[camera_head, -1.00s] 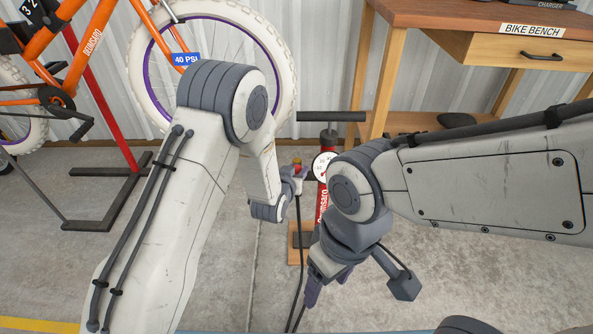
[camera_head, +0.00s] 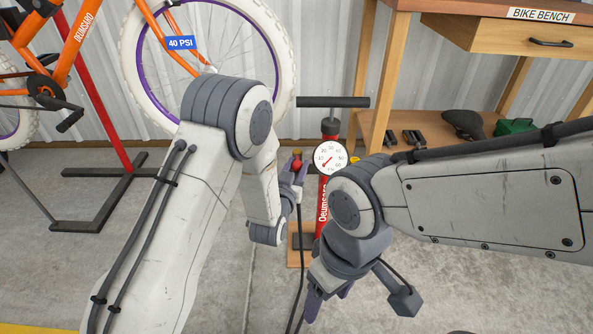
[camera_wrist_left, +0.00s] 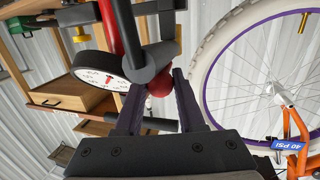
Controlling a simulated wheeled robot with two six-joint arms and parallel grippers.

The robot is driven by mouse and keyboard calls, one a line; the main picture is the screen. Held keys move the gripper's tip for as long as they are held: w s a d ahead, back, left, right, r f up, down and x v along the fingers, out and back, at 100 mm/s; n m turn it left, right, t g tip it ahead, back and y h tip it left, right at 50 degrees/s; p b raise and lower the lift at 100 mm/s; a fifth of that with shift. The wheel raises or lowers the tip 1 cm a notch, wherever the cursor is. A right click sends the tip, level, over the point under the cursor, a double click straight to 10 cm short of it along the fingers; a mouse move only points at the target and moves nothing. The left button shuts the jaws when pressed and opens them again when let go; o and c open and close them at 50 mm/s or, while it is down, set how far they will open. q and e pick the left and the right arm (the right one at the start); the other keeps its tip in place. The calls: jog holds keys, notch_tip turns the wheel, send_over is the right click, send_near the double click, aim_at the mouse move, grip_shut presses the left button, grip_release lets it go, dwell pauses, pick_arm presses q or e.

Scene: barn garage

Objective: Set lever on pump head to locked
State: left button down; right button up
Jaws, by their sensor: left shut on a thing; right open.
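The red floor pump (camera_head: 323,195) stands upright on its wooden base, with a black T-handle (camera_head: 333,102) and a round white gauge (camera_head: 330,157). My left gripper (camera_head: 296,174) is beside the pump, left of the gauge, shut on the dark pump head, which has a red rounded part (camera_head: 297,164). In the left wrist view the red part (camera_wrist_left: 163,83) sits between the purple fingers, against a dark grey piece (camera_wrist_left: 152,62). The lever's position cannot be told clearly. My right gripper (camera_head: 328,291) is open and empty, lower, in front of the pump.
An orange bike's white-tired wheel (camera_head: 285,60) with a 40 PSI tag (camera_head: 181,43) is behind left. A wooden bike bench (camera_head: 400,8) stands behind right; its lower shelf holds a saddle (camera_head: 463,124) and a green box (camera_head: 514,126). A black hose (camera_head: 298,262) hangs below the pump head.

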pick_arm(q)
jog(key=c, duration=0.8)
grip_release()
jog(key=p+v, duration=0.3)
jog(key=v, duration=0.7)
jog(key=shift+s, duration=0.25)
jog(key=shift+r, duration=0.1)
